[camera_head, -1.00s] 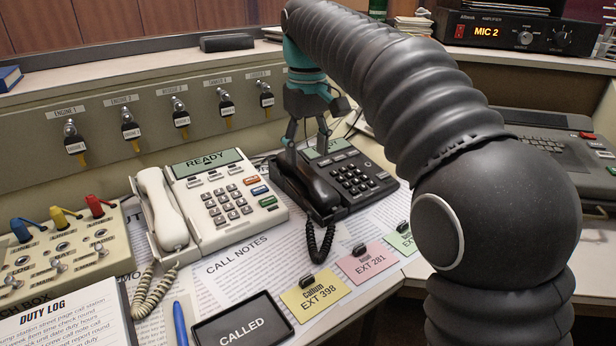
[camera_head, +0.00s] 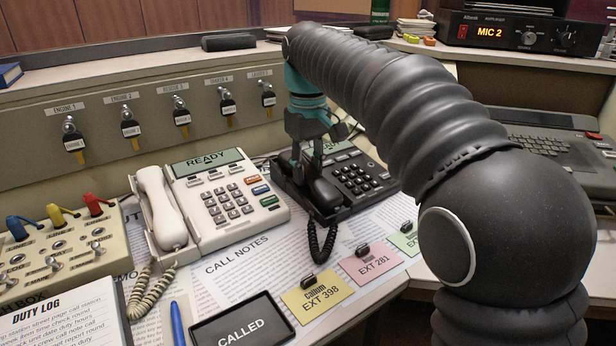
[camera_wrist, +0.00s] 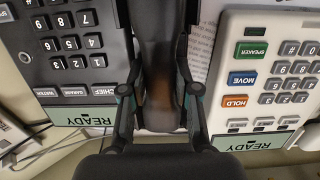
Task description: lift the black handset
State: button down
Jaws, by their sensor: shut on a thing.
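The black handset (camera_head: 323,193) is at the left side of the black desk phone (camera_head: 361,181). My gripper (camera_head: 309,158) comes down from above and is shut on the handset. In the wrist view, the handset (camera_wrist: 158,60) runs between the two fingers of my gripper (camera_wrist: 158,88). Part of the dark cradle (camera_head: 289,184) shows to the left of the handset. The gap beneath the handset is hard to judge. Its coiled black cord (camera_head: 320,246) hangs down at the front. My arm and gripper cover the phone's display in part.
A cream phone (camera_head: 232,204) with its own handset (camera_head: 162,208) stands close on the left. Cards (camera_head: 317,297) and a black CALLED tray (camera_head: 242,325) lie in front. A panel with hanging keys (camera_head: 177,112) rises behind. An amplifier (camera_head: 522,34) sits on the back shelf.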

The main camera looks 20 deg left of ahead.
aim_at(308, 167)
jog(key=shift+r, duration=0.6)
notch_tip(308, 167, up, 3)
jog(key=shift+r+p, duration=0.1)
jog(key=shift+p, duration=0.55)
jog(key=s+d+r, duration=0.6)
jog(key=d+r, duration=0.3)
jog(key=r, duration=0.2)
jog(key=shift+d+r, duration=0.3)
jog(key=shift+d, duration=0.1)
